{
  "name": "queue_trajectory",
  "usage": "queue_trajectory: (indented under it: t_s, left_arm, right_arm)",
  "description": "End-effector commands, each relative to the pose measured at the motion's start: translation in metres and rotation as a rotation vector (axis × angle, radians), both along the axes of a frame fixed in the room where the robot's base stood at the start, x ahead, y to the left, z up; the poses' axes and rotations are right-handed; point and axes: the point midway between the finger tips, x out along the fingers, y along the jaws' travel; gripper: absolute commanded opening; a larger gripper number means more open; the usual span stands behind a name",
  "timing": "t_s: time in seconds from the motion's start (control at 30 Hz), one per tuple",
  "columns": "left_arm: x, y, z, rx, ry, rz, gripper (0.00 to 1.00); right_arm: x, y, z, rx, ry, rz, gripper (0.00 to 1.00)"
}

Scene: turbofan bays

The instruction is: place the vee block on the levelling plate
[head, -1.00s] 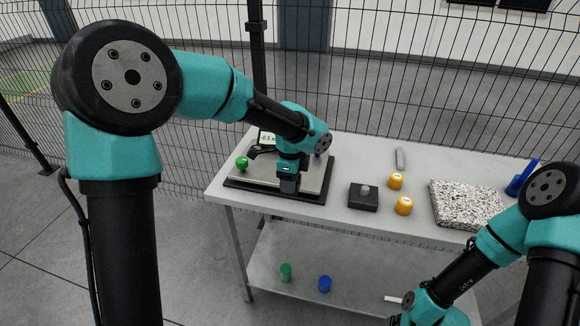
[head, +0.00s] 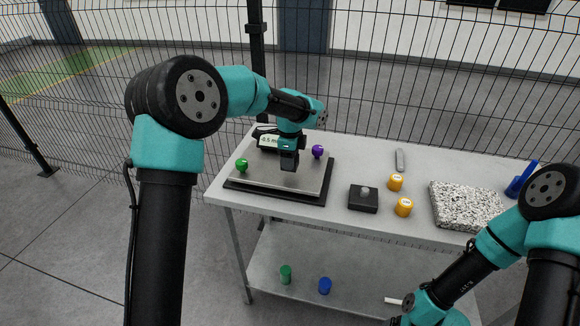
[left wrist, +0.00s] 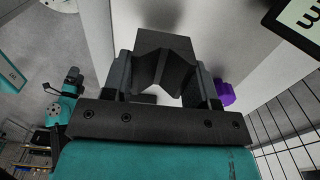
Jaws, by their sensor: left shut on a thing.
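The levelling plate (head: 258,177) is a flat grey metal plate on a black base at the left of the bench. It carries a green knob (head: 242,165) at front left, a purple knob (head: 318,151) at back right and a display (head: 268,141) behind. My left gripper (head: 289,160) is over the plate's middle, pointing down. In the left wrist view it is shut on the dark grey vee block (left wrist: 167,42), whose V notch faces the camera. I cannot tell whether the block touches the plate. My right gripper is out of frame; only its arm shows at lower right.
Right of the plate are a black block with a knob (head: 363,198), two orange cylinders (head: 403,206), a grey bar (head: 400,160), a speckled granite slab (head: 465,205) and a blue object (head: 520,182). A wire fence stands behind the bench (head: 345,148).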

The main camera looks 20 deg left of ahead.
Motion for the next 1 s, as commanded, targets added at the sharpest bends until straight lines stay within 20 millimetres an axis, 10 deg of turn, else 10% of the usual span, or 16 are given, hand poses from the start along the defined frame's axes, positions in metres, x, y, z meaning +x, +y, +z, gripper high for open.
queue_trajectory:
  t_s: [0.8,0.83,1.0]
  left_arm:
    - [0.0,0.0,-0.038,0.0,-0.001,0.0,0.12]
    - [0.0,0.0,-0.038,0.0,0.0,0.0,0.56]
    - [0.0,0.0,-0.038,0.0,0.0,0.0,0.72]
  right_arm:
    - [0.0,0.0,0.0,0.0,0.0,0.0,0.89]
    - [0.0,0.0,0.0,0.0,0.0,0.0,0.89]
    - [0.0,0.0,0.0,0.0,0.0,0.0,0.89]
